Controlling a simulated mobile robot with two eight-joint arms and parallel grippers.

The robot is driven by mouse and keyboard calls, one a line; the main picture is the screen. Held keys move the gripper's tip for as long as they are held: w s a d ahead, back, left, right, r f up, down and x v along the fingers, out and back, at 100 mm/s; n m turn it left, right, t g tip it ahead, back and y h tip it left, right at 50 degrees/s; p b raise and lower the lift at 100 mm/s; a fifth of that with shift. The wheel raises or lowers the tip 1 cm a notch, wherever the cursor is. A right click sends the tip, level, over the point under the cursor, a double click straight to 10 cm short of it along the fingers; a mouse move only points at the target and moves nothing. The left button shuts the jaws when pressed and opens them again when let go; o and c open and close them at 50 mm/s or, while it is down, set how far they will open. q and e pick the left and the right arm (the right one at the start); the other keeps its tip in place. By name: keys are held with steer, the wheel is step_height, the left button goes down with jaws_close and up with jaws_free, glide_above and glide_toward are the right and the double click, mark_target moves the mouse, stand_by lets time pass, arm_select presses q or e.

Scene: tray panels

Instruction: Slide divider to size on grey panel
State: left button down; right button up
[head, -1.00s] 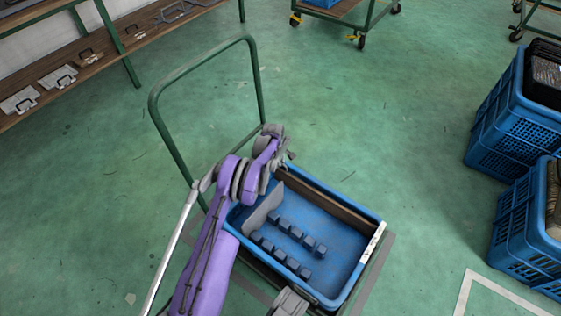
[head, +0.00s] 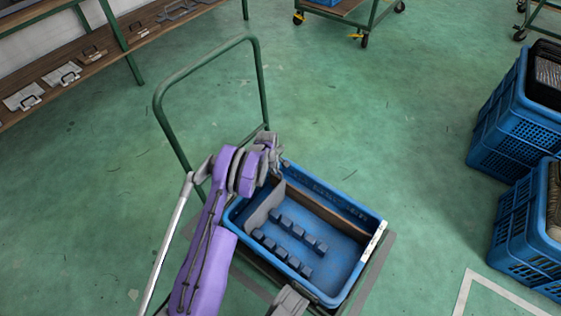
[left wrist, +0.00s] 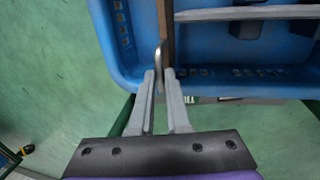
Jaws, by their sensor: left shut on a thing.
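The blue tray (head: 345,291) sits on a green-framed cart. A brown board (head: 330,208), likely the divider, stands inside along its far long wall; its end also shows in the left wrist view (left wrist: 166,30). A grey panel (head: 262,208) stands across the tray's left part and shows as a pale strip in the left wrist view (left wrist: 245,13). My left gripper (head: 279,165) is at the tray's far left corner.
Two rows of dark blue blocks (head: 290,228) stand on the tray floor. The cart's green handle (head: 157,110) rises behind my left arm. Blue crates (head: 500,120) stand at right. A bench (head: 80,60) with handled panels is at upper left. Green floor between is clear.

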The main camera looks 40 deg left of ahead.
arm_select(q)
steer(key=shift+s, duration=0.4)
steer(key=c, duration=0.9)
jaws_free()
steer(key=r+p, duration=0.1)
steer(key=r, duration=0.2)
steer(key=s+r, duration=0.1)
steer(key=r, duration=0.3)
steer(key=s+r+p, duration=0.1)
steer(key=r, duration=0.2)
steer(key=shift+d+r+p, duration=0.1)
steer(key=shift+r+p, duration=0.2)
steer(key=shift+p, duration=0.05)
